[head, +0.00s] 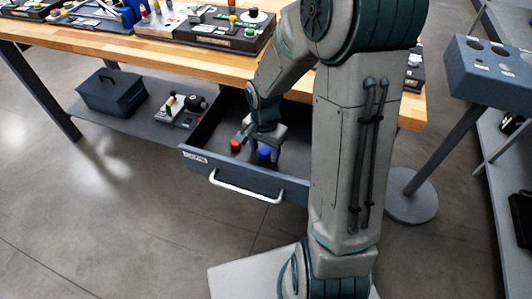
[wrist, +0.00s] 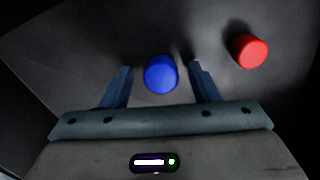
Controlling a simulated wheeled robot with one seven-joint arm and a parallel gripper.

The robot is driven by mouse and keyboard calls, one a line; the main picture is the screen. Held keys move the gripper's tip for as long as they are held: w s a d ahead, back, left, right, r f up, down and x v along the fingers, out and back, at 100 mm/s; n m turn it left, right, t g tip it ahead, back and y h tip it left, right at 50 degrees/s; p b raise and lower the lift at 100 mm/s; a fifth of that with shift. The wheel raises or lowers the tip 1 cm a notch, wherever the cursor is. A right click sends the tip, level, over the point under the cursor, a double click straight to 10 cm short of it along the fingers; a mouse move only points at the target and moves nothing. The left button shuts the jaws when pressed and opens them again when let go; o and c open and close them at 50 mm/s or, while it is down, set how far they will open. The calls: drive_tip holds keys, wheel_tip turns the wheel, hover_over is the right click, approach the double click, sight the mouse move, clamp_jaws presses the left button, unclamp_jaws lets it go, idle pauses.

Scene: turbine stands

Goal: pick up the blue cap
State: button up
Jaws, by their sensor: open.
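The blue cap (wrist: 160,74) stands on the floor of an open drawer (head: 247,178) under the workbench. It also shows in the head view (head: 264,153), partly hidden by my gripper. My gripper (wrist: 160,68) is open, with one finger to each side of the blue cap. In the wrist view there are gaps between the cap and both fingers. In the head view my gripper (head: 262,145) reaches down into the drawer.
A red cap (wrist: 250,50) stands in the same drawer, just beyond one finger; it also shows in the head view (head: 235,146). The drawer's walls surround my gripper. A shelf with a dark toolbox (head: 112,92) is to the left. The wooden bench top (head: 160,52) is above.

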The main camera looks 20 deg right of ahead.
sight(268, 149)
clamp_jaws()
idle(0.3)
drive_tip(key=shift+r, duration=0.5)
drive_tip(key=r, duration=0.2)
drive_tip(key=d+r, duration=0.1)
drive_tip(key=shift+w+r+p, duration=0.1)
drive_tip(key=shift+r+p, duration=0.2)
drive_tip(key=shift+r, duration=0.1)
drive_tip(key=w+d+r, duration=0.1)
drive_tip(key=d+r, duration=0.5)
drive_tip(key=d, duration=0.4)
drive_tip(key=shift+w+d, duration=0.2)
drive_tip(key=shift+d, duration=0.1)
